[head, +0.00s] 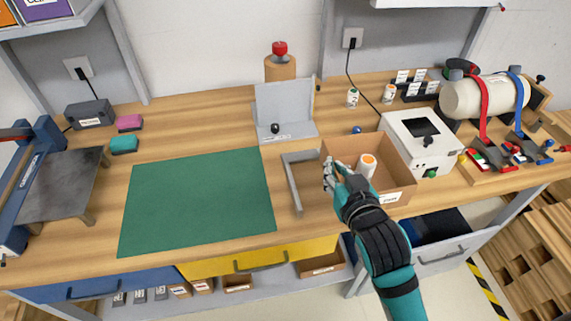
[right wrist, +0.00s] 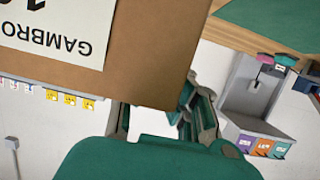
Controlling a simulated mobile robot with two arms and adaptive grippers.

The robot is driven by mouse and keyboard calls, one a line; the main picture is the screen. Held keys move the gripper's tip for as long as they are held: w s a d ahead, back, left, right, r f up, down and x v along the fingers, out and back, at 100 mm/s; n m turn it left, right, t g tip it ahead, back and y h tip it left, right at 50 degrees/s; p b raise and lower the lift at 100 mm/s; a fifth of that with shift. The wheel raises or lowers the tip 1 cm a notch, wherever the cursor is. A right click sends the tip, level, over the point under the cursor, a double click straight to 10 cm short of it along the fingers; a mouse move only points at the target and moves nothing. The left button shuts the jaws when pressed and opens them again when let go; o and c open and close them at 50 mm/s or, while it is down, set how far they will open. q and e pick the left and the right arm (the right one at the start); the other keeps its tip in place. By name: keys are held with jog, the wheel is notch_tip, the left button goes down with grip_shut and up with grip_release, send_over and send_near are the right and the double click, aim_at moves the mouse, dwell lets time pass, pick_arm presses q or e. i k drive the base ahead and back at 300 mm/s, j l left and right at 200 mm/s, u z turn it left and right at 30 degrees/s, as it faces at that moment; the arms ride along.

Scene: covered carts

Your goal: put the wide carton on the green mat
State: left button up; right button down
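The wide carton (head: 401,157) is an open brown box on the wooden bench, right of the green mat (head: 197,200). A white bottle with an orange lid (head: 368,164) stands inside it. In the right wrist view the carton (right wrist: 150,60) is very close, its printed label upside down. My right gripper (head: 336,174) is at the carton's near left corner, its fingers apart; it also shows in the right wrist view (right wrist: 160,122). I cannot tell whether it touches the carton. The mat is flat and bare. My left gripper is not in view.
A grey angled bracket (head: 294,188) lies between carton and mat. A grey stand (head: 285,108) is behind it. A white box device (head: 421,138) stands close on the carton's right. A blue-framed plate device (head: 60,183) is left of the mat.

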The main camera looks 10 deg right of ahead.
aim_at(195, 194)
jog(key=i+j, duration=0.1)
jog(key=j, duration=0.35)
jog(key=i+j, duration=0.1)
jog(key=j, duration=0.35)
jog(key=i+j, duration=0.1)
jog(key=j, duration=0.3)
jog(key=i+j, duration=0.1)
jog(key=j, duration=0.35)
